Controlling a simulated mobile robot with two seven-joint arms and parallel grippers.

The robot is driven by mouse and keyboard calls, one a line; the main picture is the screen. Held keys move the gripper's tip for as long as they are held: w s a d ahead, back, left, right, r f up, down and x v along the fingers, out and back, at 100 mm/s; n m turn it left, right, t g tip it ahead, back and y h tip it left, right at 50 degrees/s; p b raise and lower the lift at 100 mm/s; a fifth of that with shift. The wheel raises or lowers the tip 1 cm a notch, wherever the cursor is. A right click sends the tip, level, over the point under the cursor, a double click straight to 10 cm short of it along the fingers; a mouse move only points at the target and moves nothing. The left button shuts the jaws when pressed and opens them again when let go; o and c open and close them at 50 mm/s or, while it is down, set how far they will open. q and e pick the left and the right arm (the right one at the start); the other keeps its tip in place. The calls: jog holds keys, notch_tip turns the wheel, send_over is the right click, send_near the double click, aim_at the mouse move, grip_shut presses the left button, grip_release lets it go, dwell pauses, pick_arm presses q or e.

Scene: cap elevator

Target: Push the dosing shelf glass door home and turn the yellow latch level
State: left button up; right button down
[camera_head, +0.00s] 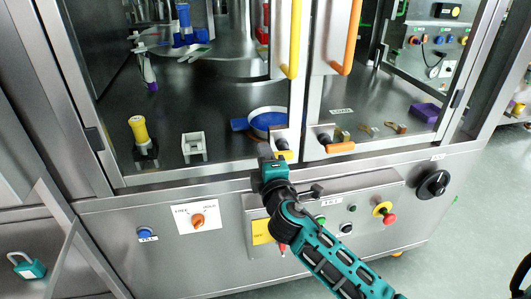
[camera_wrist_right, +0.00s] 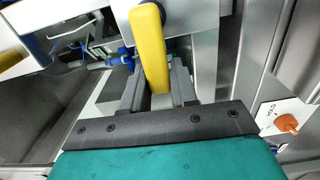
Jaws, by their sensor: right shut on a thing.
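The left glass door of the dosing shelf (camera_head: 285,95) has a tall yellow handle (camera_head: 295,38). It stands beside the right door's frame; I cannot tell whether it is fully home. The yellow latch (camera_head: 284,155) is low on the left door's frame, mostly hidden by my right gripper (camera_head: 275,158). In the right wrist view the yellow latch (camera_wrist_right: 151,50) runs down between the fingers of my right gripper (camera_wrist_right: 157,82), which is shut on it. Its exact angle cannot be told in the head view. My left gripper is not in view.
The right door has an orange handle (camera_head: 347,38) and a level orange latch (camera_head: 340,147). Below are a panel with an orange knob (camera_head: 198,220), a red button (camera_head: 389,218) and a black rotary switch (camera_head: 433,184). Behind the glass stand a blue dish (camera_head: 268,122) and a yellow-topped item (camera_head: 139,130).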

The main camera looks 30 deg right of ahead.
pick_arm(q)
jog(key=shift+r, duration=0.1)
pick_arm(e)
jog(key=shift+f, duration=0.15)
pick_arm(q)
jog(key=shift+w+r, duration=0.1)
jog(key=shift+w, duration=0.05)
pick_arm(e)
jog(key=shift+n, duration=0.3)
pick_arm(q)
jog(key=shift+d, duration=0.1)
pick_arm(e)
jog(key=c, duration=1)
grip_release()
jog(key=shift+o, duration=0.2)
pick_arm(q)
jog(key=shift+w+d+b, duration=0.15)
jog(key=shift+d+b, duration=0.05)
jog(key=shift+b, duration=0.1)
pick_arm(e)
jog(key=v, duration=1.3)
jog(key=shift+f, duration=0.1)
